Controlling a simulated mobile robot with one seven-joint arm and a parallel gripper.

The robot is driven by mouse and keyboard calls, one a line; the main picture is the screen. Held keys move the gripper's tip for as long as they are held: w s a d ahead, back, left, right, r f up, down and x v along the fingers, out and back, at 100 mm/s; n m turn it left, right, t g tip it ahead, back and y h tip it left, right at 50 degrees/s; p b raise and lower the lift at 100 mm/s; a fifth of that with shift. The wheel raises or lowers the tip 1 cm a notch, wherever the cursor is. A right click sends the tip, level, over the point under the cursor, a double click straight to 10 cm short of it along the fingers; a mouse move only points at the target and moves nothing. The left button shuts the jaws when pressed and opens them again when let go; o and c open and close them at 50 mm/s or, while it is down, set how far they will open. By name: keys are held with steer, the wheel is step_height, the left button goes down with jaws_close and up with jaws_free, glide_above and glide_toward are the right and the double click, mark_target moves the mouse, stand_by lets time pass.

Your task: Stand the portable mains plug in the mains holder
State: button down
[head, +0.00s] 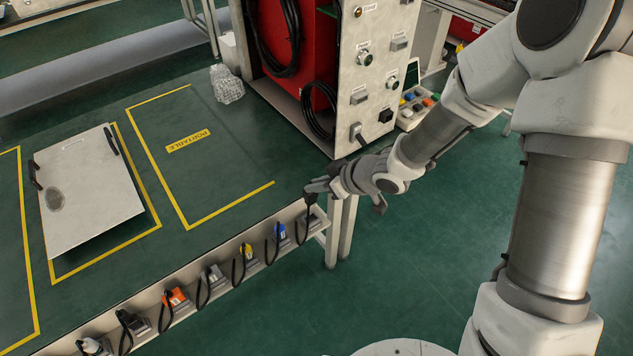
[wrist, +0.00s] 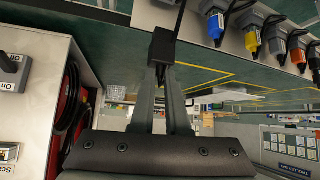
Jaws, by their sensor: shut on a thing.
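My gripper (head: 316,188) is shut on a small black plug (wrist: 161,46), at the right end of the rail along the bench's front edge. In the wrist view, both fingers (wrist: 164,88) close around the plug, and a thin dark cable leads away from it. In the head view, the plug (head: 309,198) is small and dark under the fingers, above the rightmost grey holder (head: 312,221). A black cable hangs beside that holder. I cannot tell whether the plug touches the holder, and I cannot read a label on it.
The rail also bears several holders with coloured plugs, including blue (head: 280,231), yellow (head: 247,251) and orange (head: 175,297). A grey equipment cabinet (head: 365,95) with sockets and switches stands close behind my gripper. The yellow-outlined portable area (head: 215,165) on the bench is clear.

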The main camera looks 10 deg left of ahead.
mark_target(314, 201)
steer(key=shift+f+b, duration=2)
steer(key=shift+f, duration=0.95)
steer(key=shift+f+b, duration=0.85)
steer(key=shift+f, duration=0.45)
steer(key=c, duration=0.8)
jaws_free()
steer(key=shift+c, duration=0.2)
steer(key=shift+r, duration=0.1)
step_height(314, 201, up, 9)
steer(key=p, duration=0.9)
